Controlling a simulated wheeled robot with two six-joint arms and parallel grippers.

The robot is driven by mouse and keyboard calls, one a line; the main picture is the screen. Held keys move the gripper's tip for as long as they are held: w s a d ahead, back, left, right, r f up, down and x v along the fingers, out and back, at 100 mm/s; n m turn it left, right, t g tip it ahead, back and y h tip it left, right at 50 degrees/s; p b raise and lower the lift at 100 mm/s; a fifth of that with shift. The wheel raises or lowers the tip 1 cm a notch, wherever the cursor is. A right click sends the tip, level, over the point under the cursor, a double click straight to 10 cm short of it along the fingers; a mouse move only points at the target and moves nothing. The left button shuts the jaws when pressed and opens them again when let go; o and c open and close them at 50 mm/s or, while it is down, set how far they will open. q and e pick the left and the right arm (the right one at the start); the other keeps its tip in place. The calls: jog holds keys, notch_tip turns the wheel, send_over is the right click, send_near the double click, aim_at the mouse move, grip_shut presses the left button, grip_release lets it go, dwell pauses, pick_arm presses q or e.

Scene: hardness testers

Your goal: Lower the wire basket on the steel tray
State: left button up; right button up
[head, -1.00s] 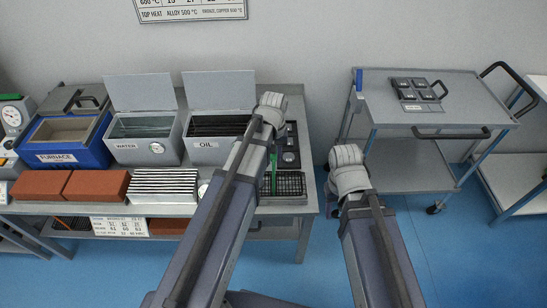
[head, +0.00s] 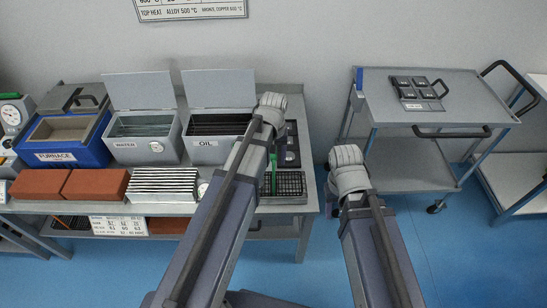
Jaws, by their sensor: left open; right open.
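A dark wire mesh basket (head: 289,183) sits at the right front of the workbench, with a grey steel tray edge (head: 284,200) at its front. Whether it rests fully on the tray is hard to tell. A green upright piece (head: 274,172) stands at its left side, partly covered by my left arm. My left gripper (head: 272,104) is at the end of the arm, beyond the basket in the picture and apart from it. My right gripper (head: 346,157) is to the right of the bench, over the gap before the trolley. Both are open and appear empty; their fingers are mostly hidden.
The bench holds a blue furnace (head: 62,140), a water tank (head: 142,135) and an oil tank (head: 205,140) with raised lids, bricks (head: 95,185) and a striped metal block (head: 162,186). A trolley (head: 440,105) with a dark-block plate (head: 415,92) stands right. Blue floor shows between.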

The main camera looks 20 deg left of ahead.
pick_arm(q)
jog(key=shift+r, duration=0.1)
notch_tip(320, 180, up, 8)
jog(key=p, duration=0.8)
jog(key=shift+f, duration=0.2)
jog(key=shift+s+d, duration=0.3)
jog(key=s+d+m+y, duration=0.1)
jog(key=s+d+m, duration=0.6)
jog(key=s+d, duration=0.3)
jog(key=s, duration=0.3)
jog(key=shift+s, duration=0.35)
